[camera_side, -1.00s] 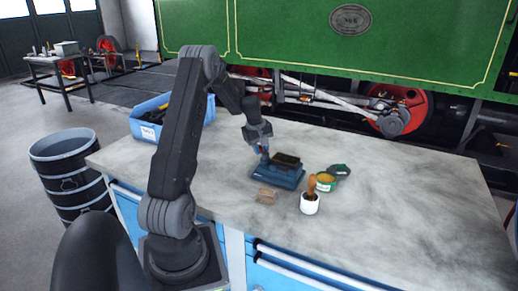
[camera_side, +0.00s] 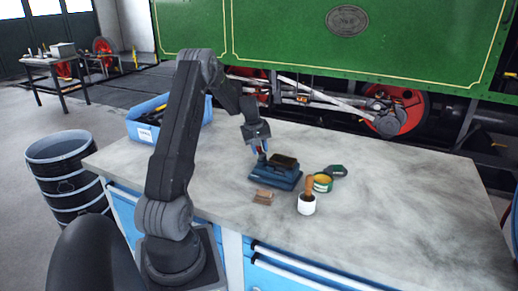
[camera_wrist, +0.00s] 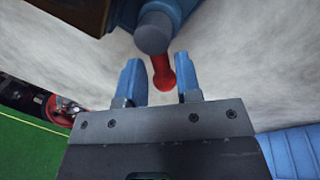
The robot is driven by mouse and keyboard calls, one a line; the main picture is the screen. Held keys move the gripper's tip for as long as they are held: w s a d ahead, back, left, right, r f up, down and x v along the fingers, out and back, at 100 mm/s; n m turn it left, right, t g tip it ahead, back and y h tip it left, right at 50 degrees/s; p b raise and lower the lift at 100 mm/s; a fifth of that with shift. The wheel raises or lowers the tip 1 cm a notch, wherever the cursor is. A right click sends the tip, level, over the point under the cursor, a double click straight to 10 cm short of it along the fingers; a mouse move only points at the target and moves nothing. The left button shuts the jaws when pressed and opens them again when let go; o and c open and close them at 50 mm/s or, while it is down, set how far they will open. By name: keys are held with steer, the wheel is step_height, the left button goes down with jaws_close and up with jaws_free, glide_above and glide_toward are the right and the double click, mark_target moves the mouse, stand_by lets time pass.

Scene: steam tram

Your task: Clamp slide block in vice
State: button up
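A blue vice (camera_side: 275,177) stands on the bench in the side view. A dark brown block (camera_side: 285,161), probably the slide block, sits at its top; whether the jaws press on it cannot be told. In the wrist view, the block's dark edge (camera_wrist: 75,12) is at the upper left. The vice's grey screw end (camera_wrist: 153,34) has a red handle (camera_wrist: 162,73) pointing toward my gripper (camera_wrist: 158,68). My gripper is open, its two blue fingers apart with the handle's tip in the gap between them in the picture. Contact with the handle is not visible.
A small brown block (camera_side: 263,198), a white pot with a brown handle (camera_side: 307,204) and an open green tin (camera_side: 322,183) with its lid (camera_side: 336,171) stand near the vice. A blue bin (camera_side: 144,132) is at the back left. The bench's right side is clear.

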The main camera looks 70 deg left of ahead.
steer(key=shift+o, duration=0.8)
step_height(320, 180, up, 14)
steer(key=s, duration=0.2)
steer(key=shift+s+f, duration=0.2)
steer(key=shift+s, duration=0.15)
steer(key=w+d+r+m+t+y, duration=0.15)
steer(key=d+r+m, duration=0.25)
steer(key=d, duration=0.8)
steer(key=w+d+r+m+g+h, duration=0.1)
steer(key=w+d+r+m, duration=0.2)
steer(key=d, duration=0.9)
steer(key=s+d+f+m+t, duration=0.1)
steer(key=s+d+m, duration=0.4)
steer(key=s+d, duration=0.2)
steer(key=s+d+f+m+t, duration=0.1)
steer(key=s+d+m, duration=0.4)
steer(key=d, duration=0.7)
steer(key=shift+s+t, duration=0.45)
steer(key=shift+s, duration=0.7)
steer(key=shift+d, duration=0.1)
stand_by(0.5)
